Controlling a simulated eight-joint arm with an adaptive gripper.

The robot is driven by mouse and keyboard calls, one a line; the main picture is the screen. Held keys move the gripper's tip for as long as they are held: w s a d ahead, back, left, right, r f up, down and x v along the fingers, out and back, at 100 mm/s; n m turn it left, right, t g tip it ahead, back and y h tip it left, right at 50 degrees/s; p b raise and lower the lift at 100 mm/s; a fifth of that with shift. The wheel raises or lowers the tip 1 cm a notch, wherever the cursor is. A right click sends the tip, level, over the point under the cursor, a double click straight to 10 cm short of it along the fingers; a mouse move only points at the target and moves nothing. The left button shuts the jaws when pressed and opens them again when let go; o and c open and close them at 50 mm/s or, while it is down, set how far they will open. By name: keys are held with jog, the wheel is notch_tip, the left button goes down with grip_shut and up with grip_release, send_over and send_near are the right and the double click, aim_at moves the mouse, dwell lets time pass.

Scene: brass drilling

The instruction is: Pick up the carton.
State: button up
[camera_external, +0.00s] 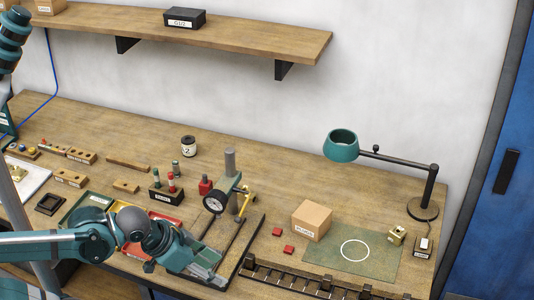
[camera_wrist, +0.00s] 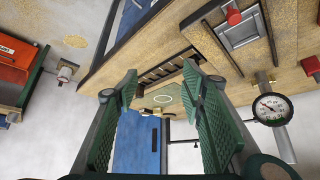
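The carton (camera_external: 311,220) is a tan cardboard box with a white label. It stands on the wooden bench right of centre in the external view, beside a green mat. I cannot clearly make it out in the wrist view. My gripper (camera_external: 208,266) is at the front of the bench, left of the carton and apart from it. In the wrist view, my gripper (camera_wrist: 160,75) is open, with its two green finger pads spread and nothing between them.
A rail (camera_external: 285,278) runs in front.

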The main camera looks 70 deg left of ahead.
jog(key=shift+o, duration=0.6)
jog(key=o, duration=0.9)
jog(key=w+a+r+n+g+p, duration=0.25)
jog(key=w+r+n+p, duration=0.3)
jog(key=w, duration=0.45)
jog(key=n+g+p, duration=0.5)
jog(key=n+p, duration=0.6)
jog(key=n, duration=0.7)
send_over(313, 213)
jog(key=shift+t, duration=0.25)
jog(key=f, duration=1)
jog(key=shift+s+d, duration=0.15)
jog(key=shift+s, duration=0.15)
jog(key=shift+w+a+f+n+p, duration=0.25)
jog(key=shift+w+f+n+p, duration=0.1)
jog(key=shift+f, duration=0.1)
